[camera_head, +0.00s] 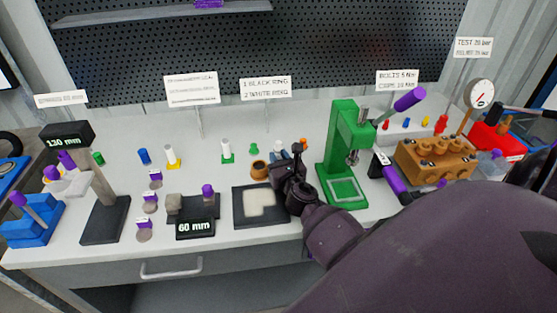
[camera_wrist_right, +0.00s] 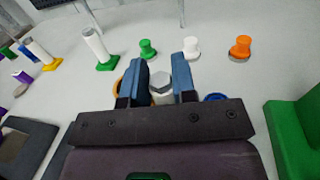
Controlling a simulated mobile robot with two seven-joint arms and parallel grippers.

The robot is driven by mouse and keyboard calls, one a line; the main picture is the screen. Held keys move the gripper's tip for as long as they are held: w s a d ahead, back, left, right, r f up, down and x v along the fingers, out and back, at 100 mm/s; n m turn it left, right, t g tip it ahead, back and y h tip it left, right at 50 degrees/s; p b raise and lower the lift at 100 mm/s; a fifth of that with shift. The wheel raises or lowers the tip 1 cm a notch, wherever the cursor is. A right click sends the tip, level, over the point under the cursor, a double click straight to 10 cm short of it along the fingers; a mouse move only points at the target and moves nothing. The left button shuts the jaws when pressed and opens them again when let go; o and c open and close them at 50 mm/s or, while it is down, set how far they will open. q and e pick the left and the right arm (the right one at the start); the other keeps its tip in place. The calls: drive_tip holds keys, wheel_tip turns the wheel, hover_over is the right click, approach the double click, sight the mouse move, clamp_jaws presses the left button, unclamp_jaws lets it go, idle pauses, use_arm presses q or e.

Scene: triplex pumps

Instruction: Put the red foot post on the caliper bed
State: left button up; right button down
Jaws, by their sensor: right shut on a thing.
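My right gripper (camera_head: 280,155) reaches over the middle of the bench, beside the brown cup. In the right wrist view its blue fingers (camera_wrist_right: 162,68) are shut on a pale grey-white post (camera_wrist_right: 161,88), seen from its top end. The post's foot is hidden, so I cannot tell its colour. The dark caliper bed (camera_head: 208,212) lies to the left of the gripper, behind the "60 mm" display (camera_head: 195,229), with a grey jaw block (camera_head: 174,204) and a purple knob (camera_head: 207,191). The gripper is apart from it. My left gripper is not in view.
A dark tray with a pale insert (camera_head: 240,219) lies between the gripper and the caliper. The green press (camera_head: 341,150) stands close on the right. Yellow-foot (camera_head: 172,157) and green-foot (camera_head: 227,151) posts stand behind. The brown cup (camera_head: 259,170) is near the gripper.

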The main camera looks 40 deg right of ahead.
drive_tip(key=shift+f, duration=0.1)
drive_tip(key=c, duration=0.9)
unclamp_jaws()
